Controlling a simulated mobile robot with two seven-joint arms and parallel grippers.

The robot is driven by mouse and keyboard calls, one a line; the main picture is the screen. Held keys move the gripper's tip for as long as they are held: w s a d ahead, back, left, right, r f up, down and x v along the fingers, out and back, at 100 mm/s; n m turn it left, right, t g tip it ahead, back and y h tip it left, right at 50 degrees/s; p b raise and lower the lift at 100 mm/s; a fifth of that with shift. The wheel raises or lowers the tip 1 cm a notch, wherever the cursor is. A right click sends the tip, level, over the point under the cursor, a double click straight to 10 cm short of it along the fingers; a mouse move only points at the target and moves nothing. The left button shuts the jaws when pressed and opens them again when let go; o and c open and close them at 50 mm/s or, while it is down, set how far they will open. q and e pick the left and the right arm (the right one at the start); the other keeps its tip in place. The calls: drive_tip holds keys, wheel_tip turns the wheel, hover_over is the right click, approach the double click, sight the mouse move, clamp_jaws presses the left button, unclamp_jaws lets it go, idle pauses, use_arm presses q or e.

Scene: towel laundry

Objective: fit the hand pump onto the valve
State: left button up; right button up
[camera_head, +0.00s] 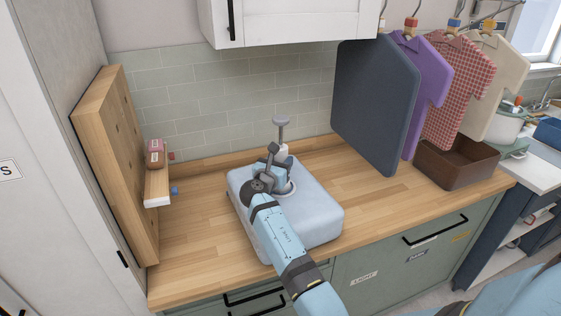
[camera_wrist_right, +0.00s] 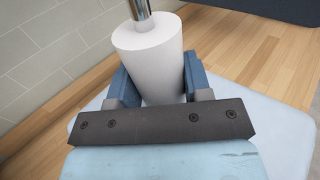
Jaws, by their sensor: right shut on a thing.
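The hand pump (camera_head: 282,151) has a white body, a metal rod and a grey T-shaped handle on top. It stands roughly upright over the pale blue storage bag (camera_head: 315,208) on the counter. My right gripper (camera_head: 277,170) is shut on the pump. In the right wrist view the white pump body (camera_wrist_right: 152,55) sits between the blue fingers (camera_wrist_right: 155,85). A pale round patch, apparently the valve (camera_head: 291,188), shows partly beside the gripper on top of the bag. The pump's lower end is hidden, so I cannot tell whether it touches the valve. My left gripper is not in view.
A wooden pegboard (camera_head: 115,160) with a small shelf (camera_head: 157,188) stands at the left. Hanging garments, including a purple shirt (camera_head: 425,85), and a brown box (camera_head: 455,163) are at the right. The wooden counter (camera_head: 205,240) is bare left of the bag.

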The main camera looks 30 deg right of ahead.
drive_tip(key=shift+f, duration=0.1)
drive_tip(key=o, duration=1.7)
drive_tip(key=shift+f, duration=0.1)
drive_tip(key=shift+r, duration=0.2)
wheel_tip(320, 180, up, 2)
drive_tip(key=p, duration=0.2)
drive_tip(key=shift+r+p, duration=0.2)
drive_tip(key=shift+p, duration=0.15)
drive_tip(key=shift+r+p, duration=0.85)
drive_tip(key=shift+r, duration=1.35)
drive_tip(key=shift+f, duration=0.1)
